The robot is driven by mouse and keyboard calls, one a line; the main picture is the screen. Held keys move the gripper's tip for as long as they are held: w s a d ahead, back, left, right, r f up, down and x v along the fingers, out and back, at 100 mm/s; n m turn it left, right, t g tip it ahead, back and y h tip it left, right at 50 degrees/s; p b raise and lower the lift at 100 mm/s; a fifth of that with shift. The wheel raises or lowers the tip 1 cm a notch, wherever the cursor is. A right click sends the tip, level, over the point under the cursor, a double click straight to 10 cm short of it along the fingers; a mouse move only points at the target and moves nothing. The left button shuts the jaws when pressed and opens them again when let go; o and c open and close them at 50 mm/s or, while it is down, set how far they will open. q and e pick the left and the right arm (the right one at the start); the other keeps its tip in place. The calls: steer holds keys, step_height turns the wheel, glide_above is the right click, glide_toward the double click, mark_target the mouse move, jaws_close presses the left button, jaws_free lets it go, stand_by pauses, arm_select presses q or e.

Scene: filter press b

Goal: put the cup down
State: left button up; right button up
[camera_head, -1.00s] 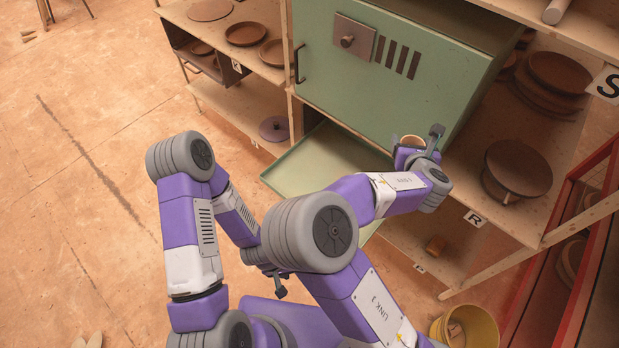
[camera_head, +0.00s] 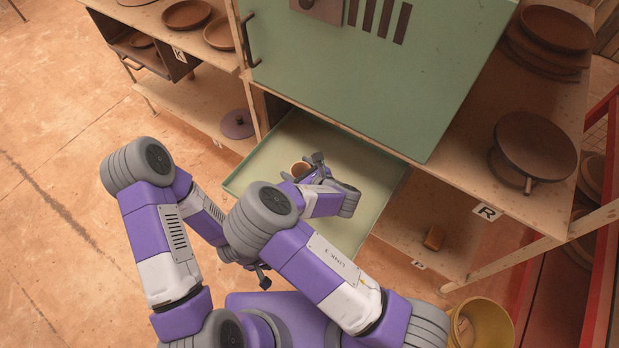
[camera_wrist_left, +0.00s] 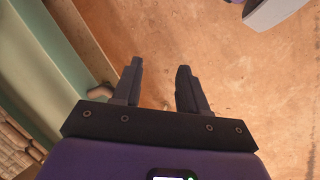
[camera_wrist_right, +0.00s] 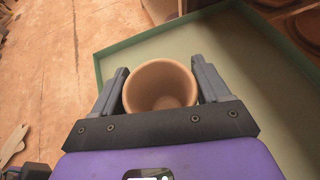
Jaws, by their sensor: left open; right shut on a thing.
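The cup (camera_head: 299,169) is small, round and terracotta-coloured. In the right wrist view the cup (camera_wrist_right: 160,88) sits upright between the fingers, with its open mouth and empty inside showing. My right gripper (camera_wrist_right: 160,78) is shut on it from both sides. In the head view my right gripper (camera_head: 306,168) is over the pale green pull-out tray (camera_head: 350,155) below the cabinet. I cannot tell whether the cup's base touches the tray. My left gripper (camera_wrist_left: 160,68) is open and empty above the floor; in the head view it is mostly hidden behind my arms.
The green cabinet (camera_head: 375,80) rises behind the tray. Shelves with brown dishes stand on both sides, including a round dish (camera_head: 535,146) at right. A yellow bucket (camera_head: 482,325) is at lower right. The tray around the cup looks bare, with a raised rim.

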step_height(320, 180, down, 5)
steer(key=shift+s+f+b, duration=0.1)
steer(key=shift+b, duration=0.75)
step_height(320, 180, down, 4)
steer(key=shift+f+b, duration=0.1)
steer(key=shift+b, duration=0.7)
steer(key=shift+f, duration=0.1)
steer(key=o, duration=1.2)
